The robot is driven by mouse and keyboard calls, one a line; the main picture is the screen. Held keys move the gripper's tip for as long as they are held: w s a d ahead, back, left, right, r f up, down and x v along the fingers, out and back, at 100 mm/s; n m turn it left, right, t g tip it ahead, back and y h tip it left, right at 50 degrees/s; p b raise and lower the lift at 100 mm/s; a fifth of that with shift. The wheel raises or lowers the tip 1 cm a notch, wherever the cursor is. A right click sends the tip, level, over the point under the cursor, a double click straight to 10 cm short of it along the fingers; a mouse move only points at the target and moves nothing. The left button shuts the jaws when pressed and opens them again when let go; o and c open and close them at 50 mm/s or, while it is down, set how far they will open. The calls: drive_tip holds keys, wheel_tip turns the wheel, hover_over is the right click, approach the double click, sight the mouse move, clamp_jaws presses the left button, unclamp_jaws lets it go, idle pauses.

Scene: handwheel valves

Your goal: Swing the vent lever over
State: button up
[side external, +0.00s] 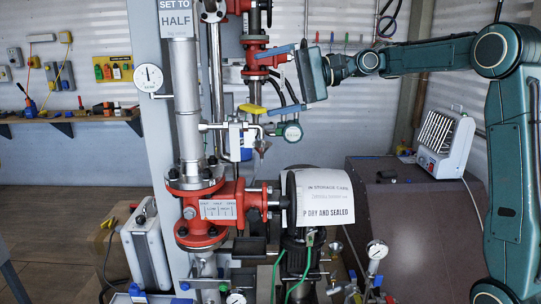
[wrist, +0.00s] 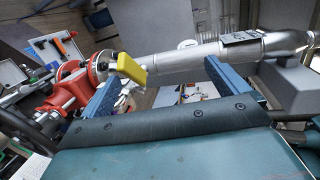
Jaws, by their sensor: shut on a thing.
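The vent lever appears to be the yellow-handled lever (side external: 252,109) on the pipework, lying nearly level in the side view. Its yellow grip also shows in the wrist view (wrist: 132,68). My gripper (side external: 263,84) comes in from the right with its two blue fingers wide apart, one above the other. The lower fingertip is at the lever's right end. In the wrist view my gripper (wrist: 164,72) has the yellow grip close by the left fingertip. I cannot tell whether they touch. I see nothing clamped across the gap between the fingers.
A red valve (side external: 258,58) is near the upper finger. A large red valve (side external: 210,207) and a sheet-covered handwheel (side external: 291,197) stand lower. A grey pipe (side external: 188,100) rises at left. A heater (side external: 445,136) stands right.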

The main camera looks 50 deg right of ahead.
drive_tip(key=r, duration=0.2)
drive_tip(key=s+r+t, duration=0.1)
drive_tip(key=r, duration=0.1)
drive_tip(key=r+t+y, duration=0.1)
drive_tip(key=r, duration=0.1)
drive_tip(key=shift+s+a, duration=0.25)
drive_tip(key=shift+s, duration=0.05)
drive_tip(key=c, duration=0.9)
drive_tip(key=shift+s+d+f+m+t+h, duration=0.7)
drive_tip(key=shift+s+d+m+t+h, duration=0.9)
drive_tip(key=shift+s, duration=1.35)
approach(246, 109)
drive_tip(key=v, duration=0.3)
drive_tip(key=shift+s+a+h, duration=0.1)
drive_tip(key=shift+s+h, duration=0.1)
drive_tip(key=shift+h, duration=0.1)
drive_tip(key=shift+w, duration=0.1)
drive_tip(key=shift+x, duration=6.85)
drive_tip(key=shift+a+r, duration=0.1)
drive_tip(key=shift+r, duration=0.05)
clamp_jaws()
